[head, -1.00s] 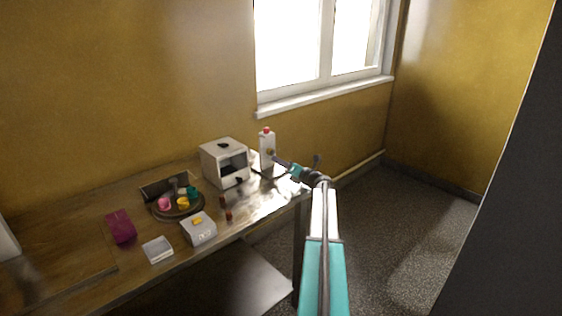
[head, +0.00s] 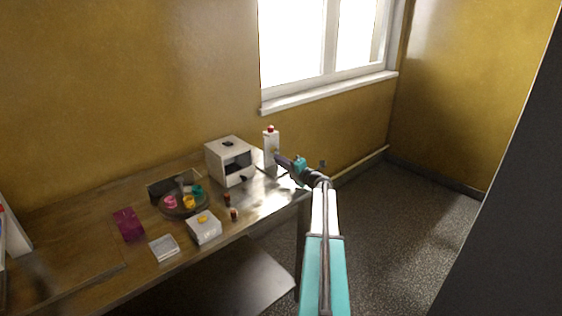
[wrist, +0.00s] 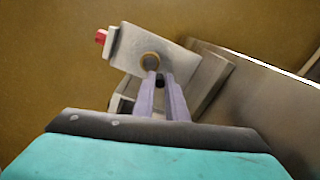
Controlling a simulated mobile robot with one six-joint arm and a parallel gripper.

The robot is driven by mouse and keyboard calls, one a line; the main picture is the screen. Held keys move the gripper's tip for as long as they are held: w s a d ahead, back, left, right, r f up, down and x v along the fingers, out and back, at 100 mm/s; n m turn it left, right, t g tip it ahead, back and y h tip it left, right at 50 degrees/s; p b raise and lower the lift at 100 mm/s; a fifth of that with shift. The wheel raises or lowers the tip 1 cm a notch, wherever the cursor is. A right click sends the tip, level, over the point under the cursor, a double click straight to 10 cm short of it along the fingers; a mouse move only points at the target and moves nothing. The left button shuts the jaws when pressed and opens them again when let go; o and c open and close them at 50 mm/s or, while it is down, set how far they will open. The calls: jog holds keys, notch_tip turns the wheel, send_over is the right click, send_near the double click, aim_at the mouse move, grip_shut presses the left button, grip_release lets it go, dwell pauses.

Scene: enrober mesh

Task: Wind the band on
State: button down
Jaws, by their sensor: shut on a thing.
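A white upright block (head: 270,144) with a red top stands at the right end of the table. In the wrist view its pale face (wrist: 135,50) appears tilted, with a round brass-coloured hub (wrist: 150,61) on it and the red part (wrist: 101,36) at the left. My gripper (head: 279,158) reaches this face from the right. In the wrist view its two mauve fingers (wrist: 160,80) are shut on a small dark knob (wrist: 159,81) just below the hub. The fingers hide most of the knob. No band can be made out.
A white box-shaped machine (head: 230,161) stands just left of the block. Further left are a round tray (head: 172,212) with coloured pieces, a white box (head: 204,229), a clear dish (head: 164,248), small bottles (head: 234,214) and a magenta item (head: 129,224). The wall and window are close behind.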

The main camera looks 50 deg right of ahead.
jog(key=c, duration=1.8)
grip_release()
jog(key=shift+o, duration=0.2)
jog(key=shift+s, duration=0.15)
jog(key=s+b, duration=0.1)
jog(key=s, duration=0.3)
jog(key=s+b, duration=0.1)
jog(key=s, duration=0.4)
jog(key=s+a+b, duration=0.1)
jog(key=s, duration=0.3)
jog(key=shift+s, duration=0.3)
